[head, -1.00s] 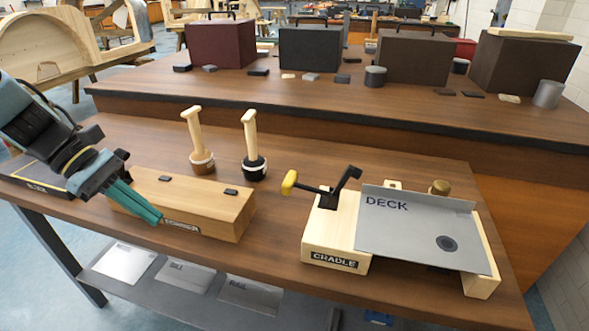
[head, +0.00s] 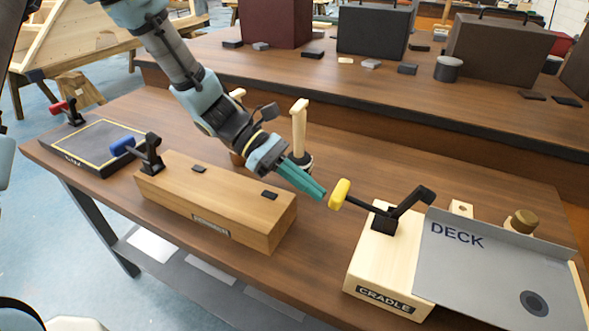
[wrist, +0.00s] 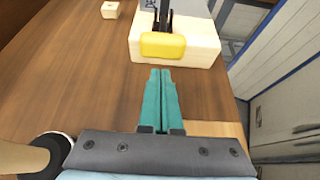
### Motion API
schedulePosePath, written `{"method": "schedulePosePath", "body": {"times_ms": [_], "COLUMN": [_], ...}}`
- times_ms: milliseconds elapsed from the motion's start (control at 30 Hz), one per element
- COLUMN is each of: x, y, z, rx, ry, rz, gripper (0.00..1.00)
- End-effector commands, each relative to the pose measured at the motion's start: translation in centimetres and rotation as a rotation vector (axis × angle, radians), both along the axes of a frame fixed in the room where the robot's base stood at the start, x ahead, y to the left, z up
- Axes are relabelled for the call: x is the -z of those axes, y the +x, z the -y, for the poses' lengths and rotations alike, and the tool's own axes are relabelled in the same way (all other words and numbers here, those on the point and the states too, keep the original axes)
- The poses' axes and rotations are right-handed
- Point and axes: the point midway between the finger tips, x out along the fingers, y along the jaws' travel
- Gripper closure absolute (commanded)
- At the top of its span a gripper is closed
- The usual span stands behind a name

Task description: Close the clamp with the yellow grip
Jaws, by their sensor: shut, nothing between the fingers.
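The clamp with the yellow grip (head: 339,194) is mounted on the wooden cradle block (head: 374,264). Its black lever lies low, pointing left, and its black arm (head: 411,203) is raised at an angle near the grey deck plate (head: 490,262). My gripper (head: 322,193) has its teal fingers shut and empty, just left of the yellow grip. In the wrist view the fingertips (wrist: 161,73) sit just short of the yellow grip (wrist: 163,46), with a small gap visible between them.
A long wooden block (head: 215,205) with a blue-gripped clamp (head: 122,146) stands to the left. A black tray (head: 98,147) with a red-gripped clamp (head: 57,107) is farther left. An upright wooden-handled tool (head: 299,130) stands behind my gripper. A brass knob (head: 522,220) is behind the deck plate.

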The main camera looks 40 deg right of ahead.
Motion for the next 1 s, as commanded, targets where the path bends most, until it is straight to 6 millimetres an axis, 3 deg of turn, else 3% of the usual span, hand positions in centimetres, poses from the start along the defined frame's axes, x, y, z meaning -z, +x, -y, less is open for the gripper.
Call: {"method": "schedulePosePath", "body": {"times_ms": [267,1000], "x": [1.2,0.3], "y": [-2.2,-2.2], "z": [0.7,0.7], "rx": [0.0,0.001], "ry": [0.001,0.019], "rz": [0.0,0.058], "gripper": [1.0,1.0]}}
